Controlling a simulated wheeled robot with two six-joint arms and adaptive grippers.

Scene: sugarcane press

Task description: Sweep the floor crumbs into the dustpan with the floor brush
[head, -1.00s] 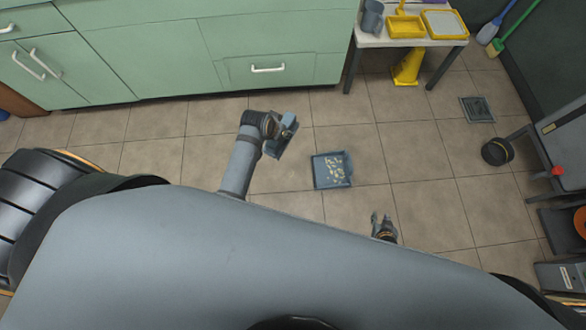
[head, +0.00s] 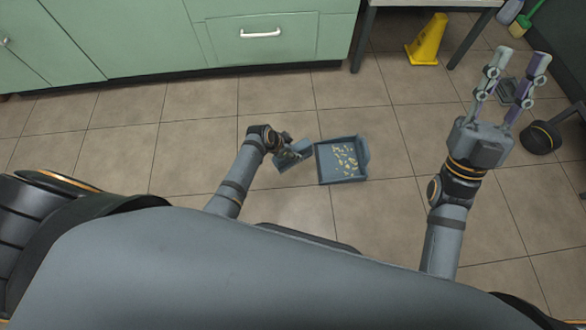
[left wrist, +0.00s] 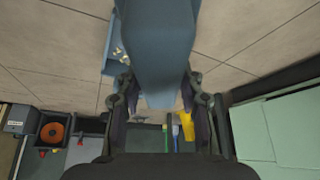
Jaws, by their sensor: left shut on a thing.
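The blue-grey dustpan (head: 325,165) lies on the tiled floor in the middle of the head view. Several pale crumbs (head: 345,160) are inside it; I see none on the floor around it. My left gripper (head: 287,150) is shut on the blue floor brush (head: 294,155), just left of the dustpan. The brush (left wrist: 158,45) fills the upper middle of the left wrist view between the fingers, and part of the dustpan (left wrist: 114,66) shows behind it. Whether brush and dustpan touch I cannot tell. My right gripper (head: 522,68) is raised at the right, fingers apart and empty.
Green cabinets (head: 165,35) line the back. A dark wheel (head: 541,138) is at the right. The floor left of the brush is clear.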

